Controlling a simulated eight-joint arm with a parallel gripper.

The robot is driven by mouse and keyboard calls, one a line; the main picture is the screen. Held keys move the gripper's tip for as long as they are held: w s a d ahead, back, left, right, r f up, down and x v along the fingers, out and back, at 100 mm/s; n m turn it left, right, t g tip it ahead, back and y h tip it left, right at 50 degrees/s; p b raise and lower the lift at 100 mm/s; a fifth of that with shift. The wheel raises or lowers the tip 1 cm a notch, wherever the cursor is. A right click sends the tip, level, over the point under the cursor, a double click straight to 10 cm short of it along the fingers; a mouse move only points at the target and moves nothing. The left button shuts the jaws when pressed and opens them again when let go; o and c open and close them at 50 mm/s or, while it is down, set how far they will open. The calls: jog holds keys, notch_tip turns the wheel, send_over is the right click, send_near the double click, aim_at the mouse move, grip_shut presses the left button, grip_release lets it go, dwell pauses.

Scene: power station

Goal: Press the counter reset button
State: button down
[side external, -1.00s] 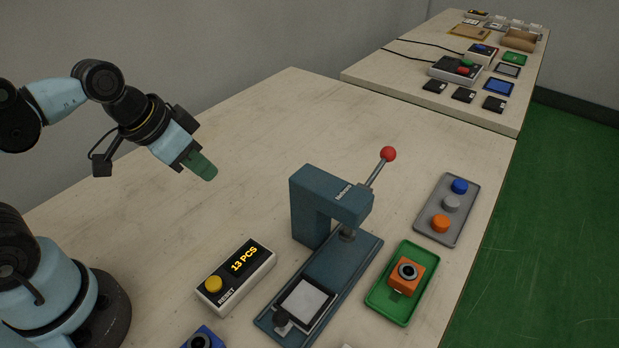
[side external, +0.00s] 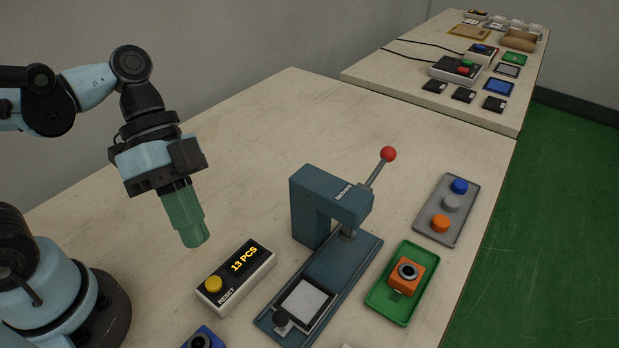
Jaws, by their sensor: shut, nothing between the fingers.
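The counter (side external: 237,277) is a small box with a dark top face, light sides and a yellow display reading "13 PCS". Its yellow round reset button (side external: 213,284) sits at the near left end, beside the word "RESET". My gripper (side external: 194,243) has green fingers, shut and empty, pointing down. In the picture it is just above and left of the counter, apart from it. The button is fully visible and nothing covers it.
A blue-grey lever press (side external: 327,205) with a red-knobbed handle stands right of the counter. A green tray (side external: 376,305) holds an orange block (side external: 407,275). A grey tray (side external: 461,222) holds several coloured knobs. A blue part (side external: 203,338) lies at the near edge.

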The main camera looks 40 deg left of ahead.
aim_at(213, 279)
jog(key=shift+f, duration=0.1)
jog(key=shift+f, duration=4.3)
jog(key=shift+f, duration=0.15)
jog(key=shift+f, duration=0.3)
jog(key=shift+f, duration=0.4)
jog(key=shift+r, duration=0.85)
jog(key=shift+r, duration=2.5)
